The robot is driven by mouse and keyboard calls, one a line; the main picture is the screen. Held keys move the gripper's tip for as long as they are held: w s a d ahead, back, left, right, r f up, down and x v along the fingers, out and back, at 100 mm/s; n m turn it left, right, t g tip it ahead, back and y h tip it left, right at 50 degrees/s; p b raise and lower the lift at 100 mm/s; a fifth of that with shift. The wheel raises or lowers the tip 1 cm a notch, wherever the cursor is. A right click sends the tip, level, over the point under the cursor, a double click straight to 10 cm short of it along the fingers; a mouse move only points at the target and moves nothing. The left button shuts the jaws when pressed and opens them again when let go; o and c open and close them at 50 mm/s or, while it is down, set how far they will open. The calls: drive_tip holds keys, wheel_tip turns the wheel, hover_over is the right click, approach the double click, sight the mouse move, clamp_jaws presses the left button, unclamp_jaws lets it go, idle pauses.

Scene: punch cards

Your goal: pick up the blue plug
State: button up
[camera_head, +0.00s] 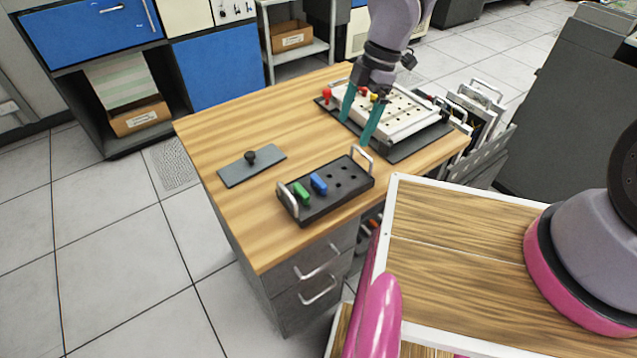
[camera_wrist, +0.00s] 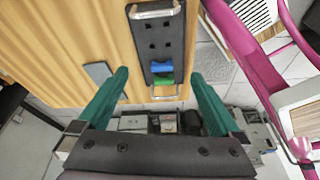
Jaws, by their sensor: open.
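The blue plug (camera_head: 318,183) sits in a black tray (camera_head: 345,191) on the wooden desk, beside a green plug (camera_head: 301,194). In the wrist view the blue plug (camera_wrist: 162,68) and the green plug (camera_wrist: 163,80) lie near the tray's lower end. My gripper (camera_head: 359,117) is over the desk, behind the tray in the head view, near the white board. Its teal fingers are spread, with nothing seen between them. In the wrist view the fingers of my gripper (camera_wrist: 158,83) stand to either side of the plugs, apart from them.
A white board (camera_head: 400,112) with holes and red and yellow plugs lies on a dark base at the desk's far right. A grey plate (camera_head: 252,166) with a black knob lies left of the tray. The tray has upright metal handles at both ends.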

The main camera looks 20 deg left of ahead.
drive_tip(key=s+a+f+n+g, duration=0.1)
drive_tip(key=s+a+f+n, duration=0.1)
drive_tip(key=s+a, duration=0.1)
hover_over(319, 180)
drive_tip(key=w+d, duration=0.2)
drive_tip(key=f, duration=0.4)
drive_tip(key=shift+s+a+f, duration=0.15)
drive_tip(key=shift+s+f, duration=0.05)
drive_tip(key=shift+w+x, duration=0.15)
drive_tip(key=shift+x, duration=1.35)
drive_tip(key=shift+w+x, duration=0.15)
drive_tip(key=shift+x, duration=1.4)
drive_tip(key=shift+a, duration=0.1)
drive_tip(key=c, duration=1.2)
wheel_tip(319, 180, up, 15)
